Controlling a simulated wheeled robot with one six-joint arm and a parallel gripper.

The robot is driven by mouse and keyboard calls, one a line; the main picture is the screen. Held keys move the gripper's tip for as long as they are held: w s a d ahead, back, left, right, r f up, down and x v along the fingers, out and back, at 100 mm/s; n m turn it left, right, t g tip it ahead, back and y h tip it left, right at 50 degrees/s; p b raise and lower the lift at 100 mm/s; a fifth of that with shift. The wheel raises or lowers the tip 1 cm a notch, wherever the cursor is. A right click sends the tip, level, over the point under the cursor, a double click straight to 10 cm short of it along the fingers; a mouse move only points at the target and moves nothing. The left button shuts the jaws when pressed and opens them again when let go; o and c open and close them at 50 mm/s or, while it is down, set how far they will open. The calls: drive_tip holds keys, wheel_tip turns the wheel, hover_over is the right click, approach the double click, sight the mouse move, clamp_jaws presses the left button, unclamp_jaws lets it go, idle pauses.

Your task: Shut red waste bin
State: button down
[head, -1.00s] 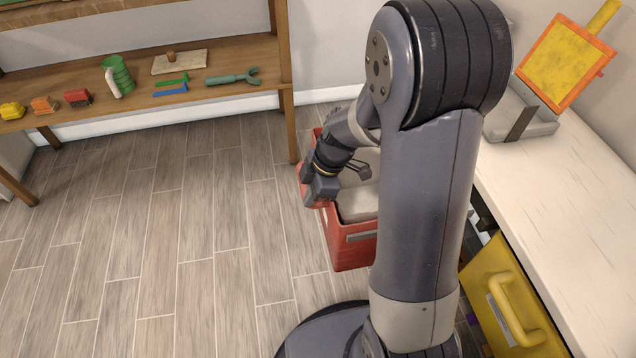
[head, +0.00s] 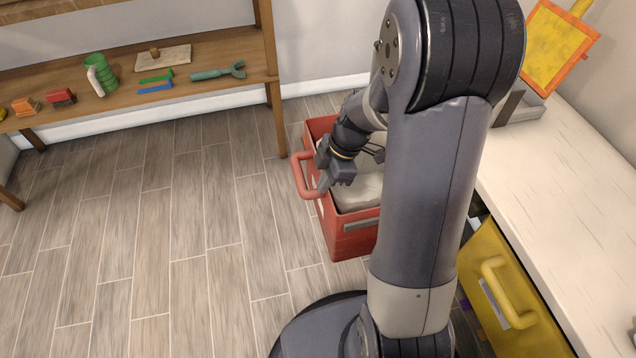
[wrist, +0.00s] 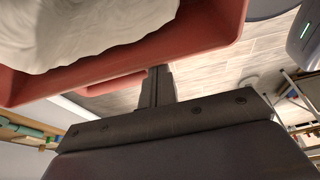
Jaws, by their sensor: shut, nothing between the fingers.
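The red waste bin (head: 350,240) stands pulled out to the left of the white counter, with a pale liner (head: 360,193) inside. Its right part is hidden behind my arm. Its red handle (head: 303,180) sticks out on the left side. My gripper (head: 324,185) is shut and empty, pointing down beside the handle, close to the bin's left wall. In the wrist view the shut fingers (wrist: 158,75) reach towards the bin's red rim (wrist: 200,35), with the handle (wrist: 112,84) just beside them. I cannot tell if they touch the bin.
A yellow bin front (head: 505,295) with a handle sits under the white counter (head: 560,190). A grey tray (head: 520,108) and a yellow dustpan-like tool (head: 553,45) are on the counter. A wooden shelf (head: 215,97) with tools stands behind left. The left floor is clear.

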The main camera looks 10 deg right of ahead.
drive_tip(key=d+b, duration=0.1)
drive_tip(key=d, duration=1.5)
drive_tip(key=shift+d+b, duration=0.25)
drive_tip(key=shift+b, duration=0.05)
